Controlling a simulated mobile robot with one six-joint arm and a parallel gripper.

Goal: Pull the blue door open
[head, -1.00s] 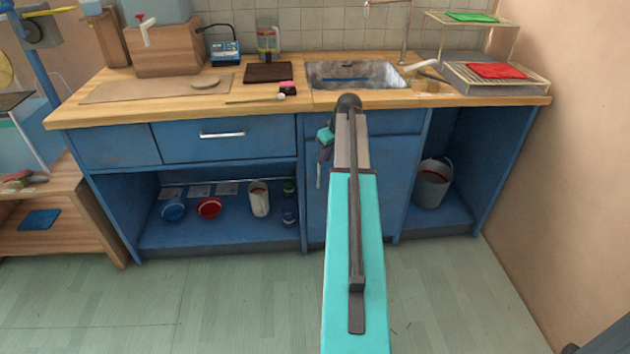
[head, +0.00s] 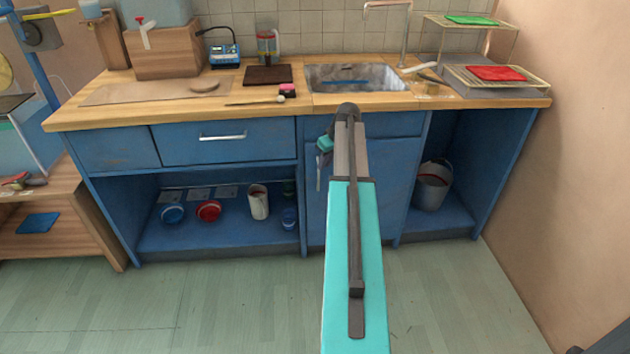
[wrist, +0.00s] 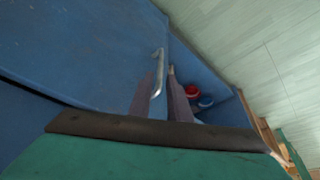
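The blue door (head: 385,190) is the front under the sink; it looks shut, and my arm covers much of it. Its upright silver handle (head: 318,174) shows at the door's left side, left of my arm. My gripper (head: 324,150) is by the handle's upper end, mostly hidden behind my arm. In the wrist view, the blue door (wrist: 85,50) fills the upper left. The two dark fingers of my gripper (wrist: 163,95) stand apart, with the silver handle (wrist: 158,70) in line with the gap, close to the left finger. I cannot tell whether they touch.
An open shelf left of the door holds a red bowl (head: 208,210), a blue bowl (head: 172,213) and a white cup (head: 259,202). A bucket (head: 432,186) stands in the open bay on the right. The wooden counter (head: 130,110) juts above. The floor (head: 230,300) in front is clear.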

